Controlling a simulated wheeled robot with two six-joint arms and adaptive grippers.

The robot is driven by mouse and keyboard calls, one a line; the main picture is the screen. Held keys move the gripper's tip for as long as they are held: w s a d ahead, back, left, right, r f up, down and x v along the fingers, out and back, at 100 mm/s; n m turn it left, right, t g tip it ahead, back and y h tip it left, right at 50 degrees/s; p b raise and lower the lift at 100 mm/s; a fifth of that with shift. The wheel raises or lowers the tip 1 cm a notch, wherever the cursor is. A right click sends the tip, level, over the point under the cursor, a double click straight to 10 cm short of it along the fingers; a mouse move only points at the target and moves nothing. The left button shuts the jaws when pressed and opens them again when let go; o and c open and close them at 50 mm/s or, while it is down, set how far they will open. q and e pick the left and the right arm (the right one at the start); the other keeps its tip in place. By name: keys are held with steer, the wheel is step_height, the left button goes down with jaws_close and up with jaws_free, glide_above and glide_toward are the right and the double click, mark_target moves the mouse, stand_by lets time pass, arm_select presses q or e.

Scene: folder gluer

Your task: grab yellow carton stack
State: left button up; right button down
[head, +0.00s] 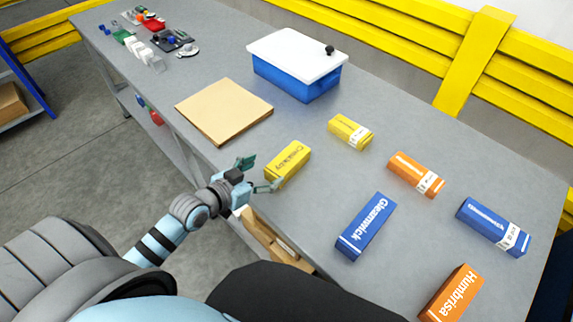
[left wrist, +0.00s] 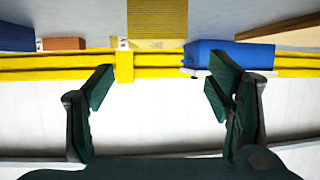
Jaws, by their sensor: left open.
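A yellow carton stack (head: 288,165) with dark lettering lies near the table's front edge in the head view. A second yellow one (head: 350,132) with a white label lies behind it, to the right. My left gripper (head: 262,174) is open and empty at the left end of the nearer yellow stack, its fingers spread. In the left wrist view the open fingers (left wrist: 158,92) point up toward a yellow stack (left wrist: 158,20) at the top, with a gap between. I cannot tell whether a finger touches it. My right gripper is not in view.
A brown cardboard sheet (head: 224,108) and a blue bin with a white lid (head: 295,80) lie farther left and back. Blue (head: 366,227) and orange (head: 416,175) cartons stand to the right. Small parts (head: 150,45) crowd the far end. Yellow rails (head: 400,40) run behind the table.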

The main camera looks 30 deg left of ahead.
mark_target(285, 161)
arm_select(q)
steer(key=b+x, duration=0.2)
steer(key=x, duration=0.8)
steer(key=shift+w+d+f, duration=0.15)
steer(key=shift+w+f, duration=0.1)
steer(key=shift+f, duration=0.1)
steer(key=shift+w+d, duration=0.1)
steer(key=shift+w, duration=0.1)
steer(key=shift+s, duration=0.1)
steer(key=c, duration=1.4)
